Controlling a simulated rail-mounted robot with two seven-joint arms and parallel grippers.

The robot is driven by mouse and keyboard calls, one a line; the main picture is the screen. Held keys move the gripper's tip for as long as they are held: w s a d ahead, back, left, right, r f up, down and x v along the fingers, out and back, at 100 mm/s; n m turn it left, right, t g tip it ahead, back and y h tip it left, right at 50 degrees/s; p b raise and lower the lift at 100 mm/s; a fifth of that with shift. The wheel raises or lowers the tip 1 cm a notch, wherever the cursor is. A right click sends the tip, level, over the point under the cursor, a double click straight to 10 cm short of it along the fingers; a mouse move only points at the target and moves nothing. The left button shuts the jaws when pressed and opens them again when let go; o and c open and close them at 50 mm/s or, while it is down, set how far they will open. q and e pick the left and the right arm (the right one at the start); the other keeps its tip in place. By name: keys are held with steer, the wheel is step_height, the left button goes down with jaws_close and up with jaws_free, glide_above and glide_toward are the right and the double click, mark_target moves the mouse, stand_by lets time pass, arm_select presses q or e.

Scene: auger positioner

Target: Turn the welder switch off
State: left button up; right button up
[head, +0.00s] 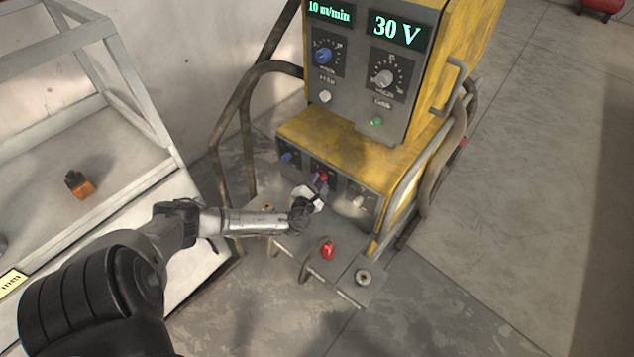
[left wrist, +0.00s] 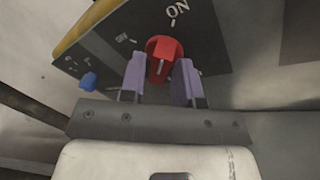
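The welder (head: 345,145) is a yellow machine with a grey front and lit displays reading 10 m/min and 30 V. Its red switch (head: 322,177) is on the lower front panel, partly hidden by my left gripper (head: 314,188). In the left wrist view the red switch (left wrist: 164,48) is a round knob with a white mark, near printed ON at upper right and OFF at left. My left gripper (left wrist: 161,74) has its two purple-grey fingers apart, one on each side of the knob. Whether they touch it cannot be told. My right gripper is not in view.
A blue knob (left wrist: 88,82) sits left of the switch, and a light knob (head: 358,201) to its right. A red part (head: 327,250) stands on the low front ledge. Curved bars flank the welder. A metal frame table (head: 60,140) holds an orange-brown block (head: 80,184).

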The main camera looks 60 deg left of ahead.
arm_select(q)
jaws_close()
steer(key=n+h+p, duration=0.1)
steer(key=n, duration=0.4)
steer(key=n+h+p, duration=0.1)
steer(key=n+h, duration=0.1)
steer(key=n, duration=0.2)
steer(key=n+h+p, duration=0.1)
steer(key=n+h, duration=0.1)
steer(key=n, duration=0.3)
steer(key=shift+r+n+g, duration=0.25)
steer(key=shift+n+g, duration=0.05)
steer(key=shift+g, duration=0.1)
steer(key=shift+h, duration=0.3)
stand_by(0.6)
